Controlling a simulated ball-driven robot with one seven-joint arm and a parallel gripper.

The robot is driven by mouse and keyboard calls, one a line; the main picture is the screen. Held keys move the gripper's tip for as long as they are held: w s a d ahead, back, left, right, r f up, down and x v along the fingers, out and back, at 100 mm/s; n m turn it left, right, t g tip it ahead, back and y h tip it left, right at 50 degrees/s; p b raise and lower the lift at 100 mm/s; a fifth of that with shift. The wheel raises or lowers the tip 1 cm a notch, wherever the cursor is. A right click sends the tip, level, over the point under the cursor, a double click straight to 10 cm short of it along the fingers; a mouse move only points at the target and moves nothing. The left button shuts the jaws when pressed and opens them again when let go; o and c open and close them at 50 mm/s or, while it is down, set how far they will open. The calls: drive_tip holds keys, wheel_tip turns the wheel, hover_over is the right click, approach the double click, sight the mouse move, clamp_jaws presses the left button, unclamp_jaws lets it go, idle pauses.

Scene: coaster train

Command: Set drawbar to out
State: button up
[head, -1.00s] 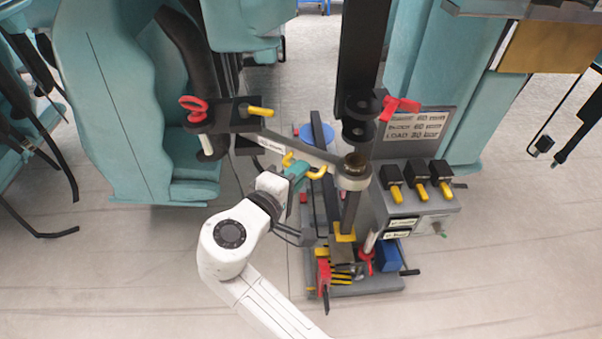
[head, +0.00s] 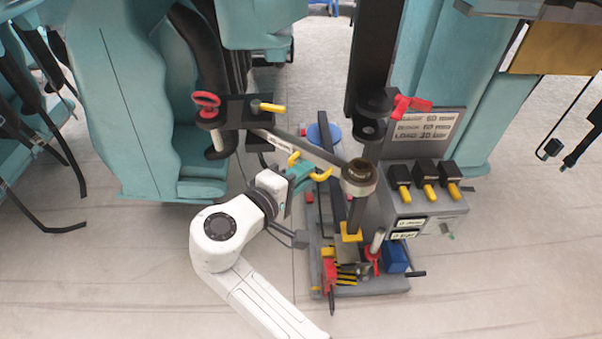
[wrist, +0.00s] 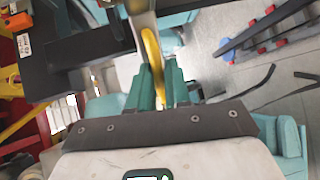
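The drawbar (head: 312,151) is a grey bar running from a round collar on a post (head: 358,176) up and left to the black bracket (head: 236,112). A yellow loop handle (head: 321,176) is on it, also showing in the wrist view (wrist: 151,45). My gripper (head: 299,171) is at this handle, on the near side of the bar. In the wrist view its teal fingers (wrist: 158,85) are close together with the yellow handle between them. The fingers hide part of the handle. The bar's far end lies at the bracket, partly hidden beneath it.
The bracket carries a red ring knob (head: 206,99) and a yellow-tipped pin (head: 268,107). A panel with several yellow-handled levers (head: 425,185) stands to the right. Teal coaster cars (head: 125,110) stand to the left. The floor at the front left is clear.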

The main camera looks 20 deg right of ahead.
drive_tip(key=o, duration=0.3)
drive_tip(key=shift+o, duration=0.2)
drive_tip(key=b+v, duration=0.1)
drive_tip(key=v, duration=0.9)
drive_tip(key=shift+s+a+b, duration=0.2)
drive_tip(key=shift+a+b, duration=0.1)
drive_tip(key=shift+a, duration=0.05)
drive_tip(key=shift+r, duration=0.1)
drive_tip(key=s+d+f+m+g+y, duration=0.1)
drive_tip(key=s+d+f+g+y, duration=0.3)
drive_tip(key=d+f, duration=0.55)
drive_tip(key=s+d+f+m+g+y, duration=0.2)
drive_tip(key=s+d+f, duration=0.4)
drive_tip(key=d+f, duration=0.35)
drive_tip(key=s+f+m+y, duration=0.2)
drive_tip(key=s+f+y, duration=0.1)
drive_tip(key=s, duration=0.5)
drive_tip(key=s+d+f+m+g+y, duration=0.1)
drive_tip(key=s+f+y, duration=0.2)
drive_tip(key=s, duration=0.5)
drive_tip(key=shift+d+m+y, duration=0.35)
drive_tip(key=shift+m+y, duration=0.05)
drive_tip(key=shift+y, duration=0.1)
